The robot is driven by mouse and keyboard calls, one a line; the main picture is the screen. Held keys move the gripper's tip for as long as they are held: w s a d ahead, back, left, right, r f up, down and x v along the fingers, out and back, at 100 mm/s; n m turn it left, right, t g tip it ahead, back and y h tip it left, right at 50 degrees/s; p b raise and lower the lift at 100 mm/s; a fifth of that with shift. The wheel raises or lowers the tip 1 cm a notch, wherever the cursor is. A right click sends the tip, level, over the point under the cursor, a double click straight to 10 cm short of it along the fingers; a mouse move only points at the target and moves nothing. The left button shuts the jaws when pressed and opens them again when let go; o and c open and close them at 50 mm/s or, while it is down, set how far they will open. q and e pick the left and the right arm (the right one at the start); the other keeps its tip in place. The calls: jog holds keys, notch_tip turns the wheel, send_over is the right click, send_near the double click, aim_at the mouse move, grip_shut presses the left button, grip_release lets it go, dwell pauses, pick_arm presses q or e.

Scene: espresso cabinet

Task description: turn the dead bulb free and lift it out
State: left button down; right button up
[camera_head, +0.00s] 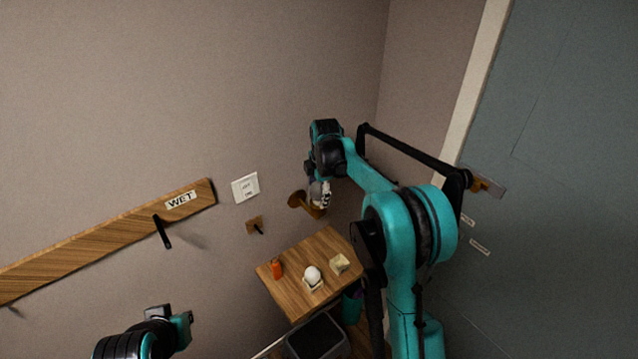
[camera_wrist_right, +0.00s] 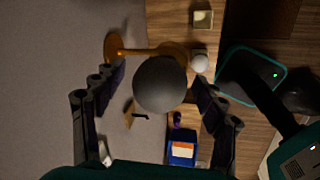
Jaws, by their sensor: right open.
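The dull grey dead bulb (camera_wrist_right: 160,86) sits at the end of a brass wall lamp (camera_wrist_right: 113,46). The lamp shows in the head view (camera_head: 297,200), where my gripper mostly hides the bulb. My right gripper (camera_head: 321,193) is at the lamp. In the right wrist view its fingers stand open on either side of the bulb, with visible gaps. A white bulb (camera_head: 312,274) sits in a small pale holder on the wooden shelf (camera_head: 293,297). It also shows in the wrist view (camera_wrist_right: 199,64). My left gripper (camera_head: 170,320) is low at the left, its jaws unclear.
A second pale holder (camera_head: 340,263) and an orange item (camera_head: 277,268) stand on the shelf. A white switch plate (camera_head: 245,187) and a wooden rail (camera_head: 110,233) labelled WET are on the wall. A dark bin (camera_head: 315,337) is below; a grey door (camera_head: 570,150) is right.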

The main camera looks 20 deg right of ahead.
jog(key=shift+f, duration=0.2)
jog(key=c, duration=1.3)
jog(key=shift+o, duration=0.2)
jog(key=shift+n, duration=1.2)
jog(key=shift+n+y+b, duration=0.4)
jog(key=shift+n+b, duration=0.1)
jog(key=shift+n, duration=0.7)
